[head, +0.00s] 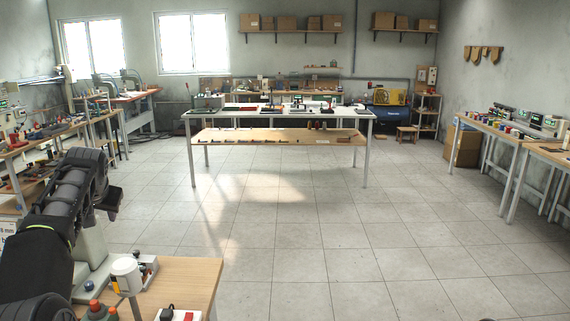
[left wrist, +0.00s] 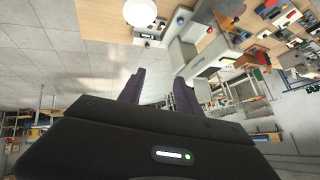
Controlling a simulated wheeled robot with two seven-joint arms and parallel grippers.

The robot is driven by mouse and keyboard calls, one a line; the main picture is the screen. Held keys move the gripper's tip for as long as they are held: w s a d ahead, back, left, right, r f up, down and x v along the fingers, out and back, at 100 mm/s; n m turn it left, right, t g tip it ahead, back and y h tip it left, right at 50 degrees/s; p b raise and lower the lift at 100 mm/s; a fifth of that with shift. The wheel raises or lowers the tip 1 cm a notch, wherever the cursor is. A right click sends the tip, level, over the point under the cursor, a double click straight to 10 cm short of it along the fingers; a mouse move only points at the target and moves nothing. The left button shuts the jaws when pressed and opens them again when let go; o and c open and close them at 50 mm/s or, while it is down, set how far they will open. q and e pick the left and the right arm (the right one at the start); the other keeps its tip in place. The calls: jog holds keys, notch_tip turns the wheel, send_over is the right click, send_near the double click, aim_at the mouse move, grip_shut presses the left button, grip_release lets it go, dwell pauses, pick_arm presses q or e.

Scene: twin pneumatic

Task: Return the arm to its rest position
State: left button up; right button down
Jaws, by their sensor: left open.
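My left arm (head: 75,190) comes in from the left in the head view, dark and bent, raised over the corner of a wooden workbench (head: 190,275). My left gripper (head: 110,203) hangs at its end, partly hidden by the arm. In the left wrist view, the two dark fingers of the left gripper (left wrist: 157,97) stand apart with nothing between them. My right gripper is not in view.
A white-topped container (head: 126,270) and a grey machine (head: 93,245) stand on the near bench, close to the left arm. Small items lie at its front edge. A long two-level table (head: 280,136) stands farther back. The tiled floor between is clear.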

pick_arm(q)
jog(key=w+d+f+t+h, duration=0.1)
jog(key=w+d+f, duration=0.2)
jog(key=d+f, duration=0.35)
jog(key=w+d+f+h, duration=0.2)
jog(key=d+f, duration=0.1)
jog(key=f, duration=0.7)
jog(key=s+d+f+g+h, duration=0.1)
jog(key=s+d+f, duration=0.4)
jog(key=f, duration=0.5)
jog(key=s+d+f+h, duration=0.2)
jog(key=d+f, duration=0.6)
jog(key=f, duration=0.3)
jog(key=s+d+f+g+h+b, duration=0.1)
jog(key=s+d+f, duration=0.55)
jog(key=s, duration=0.35)
jog(key=s+d+f+g, duration=0.2)
jog(key=s+d+f, duration=0.3)
jog(key=s+f, duration=0.3)
jog(key=s+d+f+g+h, duration=0.1)
jog(key=s+d+f+g, duration=0.1)
jog(key=s, duration=0.9)
jog(key=s+d+f+g+b, duration=0.1)
jog(key=s+d, duration=0.4)
jog(key=s, duration=0.7)
jog(key=shift+f+g+h, duration=0.4)
jog(key=shift+f, duration=0.15)
jog(key=shift+d, duration=0.15)
jog(key=shift+c, duration=0.5)
